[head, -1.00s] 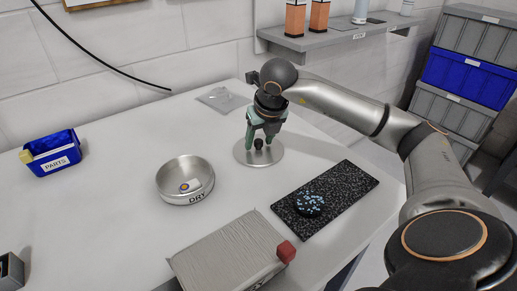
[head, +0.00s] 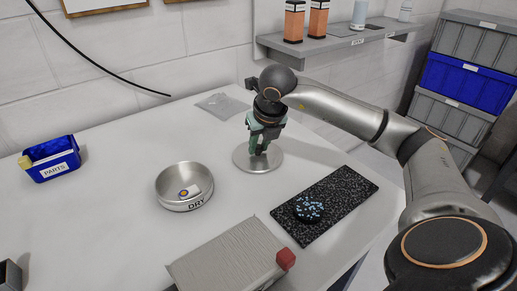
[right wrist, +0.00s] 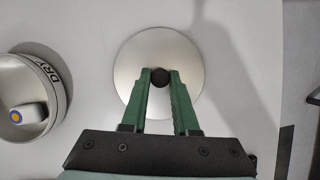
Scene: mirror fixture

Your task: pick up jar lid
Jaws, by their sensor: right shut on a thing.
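The jar lid (head: 243,158) is a flat, round, silvery disc with a small dark knob at its centre. It lies on the white table in the head view. My right gripper (head: 260,148) is above it, pointing down, with green fingers shut on the knob. In the right wrist view the lid (right wrist: 130,60) is below the fingers, and the dark knob (right wrist: 160,77) sits between the fingertips. I cannot tell any gap between lid and table. My left gripper is not in view.
A round metal dish (head: 170,198) marked DRY holds a small item, left of the lid. A black speckled mat (head: 345,190) bears a dark disc with blue specks (head: 308,208). A grey block (head: 225,258) with a red cube (head: 286,258) is at the front. A blue PARTS bin (head: 52,160) stands left.

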